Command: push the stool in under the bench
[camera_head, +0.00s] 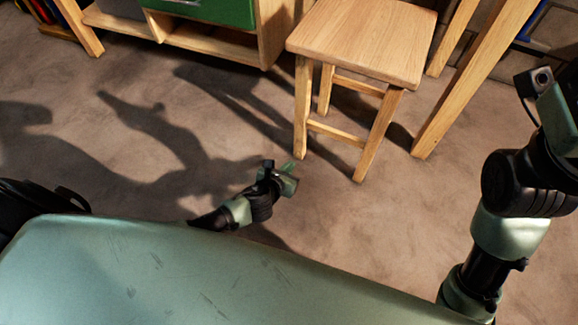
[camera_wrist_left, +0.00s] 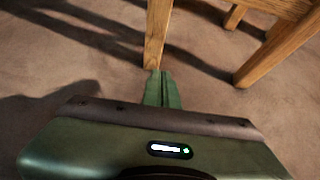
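The wooden stool (camera_head: 362,42) stands upright on the floor in the head view, its seat level and its legs joined by rungs. Pale wooden bench legs (camera_head: 474,78) stand to its right; the bench top is out of view. My left gripper (camera_head: 287,172) is low over the floor, in front of the stool's near left leg (camera_head: 302,110). In the left wrist view its fingers (camera_wrist_left: 161,88) are together and empty, pointing at a stool leg (camera_wrist_left: 157,32). Whether they touch it I cannot tell. My right arm is at the right edge; its fingers are out of view.
A low wooden shelf unit (camera_head: 214,42) holding a green box (camera_head: 212,8) stands left of the stool. The bare concrete floor (camera_head: 120,150) is clear in front of both. Shadows of my arms fall across it.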

